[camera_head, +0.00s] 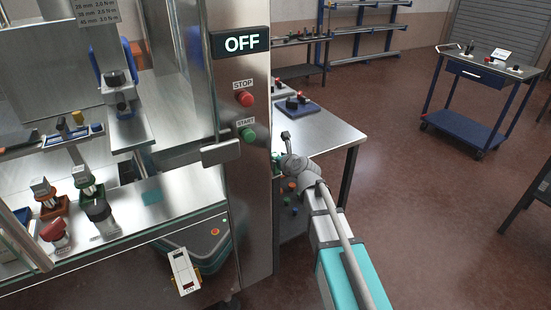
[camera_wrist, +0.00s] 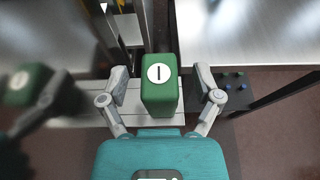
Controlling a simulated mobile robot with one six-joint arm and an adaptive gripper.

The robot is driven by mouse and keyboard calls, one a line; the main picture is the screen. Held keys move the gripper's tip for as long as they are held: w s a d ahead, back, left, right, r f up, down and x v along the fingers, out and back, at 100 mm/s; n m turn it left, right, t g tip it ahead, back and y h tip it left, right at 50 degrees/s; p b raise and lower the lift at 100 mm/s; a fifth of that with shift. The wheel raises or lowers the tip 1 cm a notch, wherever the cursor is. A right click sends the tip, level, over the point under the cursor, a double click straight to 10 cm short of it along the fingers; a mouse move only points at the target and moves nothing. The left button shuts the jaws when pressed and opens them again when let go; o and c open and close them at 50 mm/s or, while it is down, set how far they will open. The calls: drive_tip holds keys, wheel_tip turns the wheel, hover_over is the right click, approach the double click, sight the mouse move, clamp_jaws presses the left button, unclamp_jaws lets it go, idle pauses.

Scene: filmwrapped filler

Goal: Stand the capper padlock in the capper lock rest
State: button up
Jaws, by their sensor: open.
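A green block (camera_wrist: 160,100) with a white disc and a black slot on its face, which looks like the padlock, stands between the two fingers of my gripper (camera_wrist: 162,84) in the wrist view. The fingers are open, one on each side, with a gap on both sides. No shackle shows. In the head view my gripper (camera_head: 281,160) is beside the steel post (camera_head: 242,190), partly hidden by it. A green holder (camera_head: 88,193) and an orange holder (camera_head: 52,208) stand on the bench at left. I cannot tell which thing is the lock rest.
The post carries an OFF display (camera_head: 239,43), a red STOP button (camera_head: 244,98) and a green START button (camera_head: 247,134). A steel table (camera_head: 325,138) stands behind my arm. A blue trolley (camera_head: 470,128) stands far right, with open floor before it.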

drive_tip(key=shift+r+p, duration=4.75)
drive_tip(key=shift+r, duration=0.15)
drive_tip(key=shift+s+d+n+g+p, duration=0.3)
drive_tip(key=shift+s+d+n+p, duration=0.15)
drive_tip(key=shift+n, duration=0.35)
drive_tip(key=s+d+f+n+g+h+p, duration=0.2)
drive_tip(key=s+d+n+g+h+p, duration=0.5)
drive_tip(key=s+d+n, duration=1.5)
drive_tip(key=s+n+g+p, duration=0.2)
drive_tip(key=s+n+g, duration=0.1)
drive_tip(key=n+g, duration=0.1)
drive_tip(key=shift+d+f+n+h, duration=0.15)
drive_tip(key=shift+d+n+h, duration=0.2)
drive_tip(key=shift+n, duration=0.45)
drive_tip(key=shift+w+a+f, duration=0.1)
drive_tip(key=shift+a+f, duration=0.05)
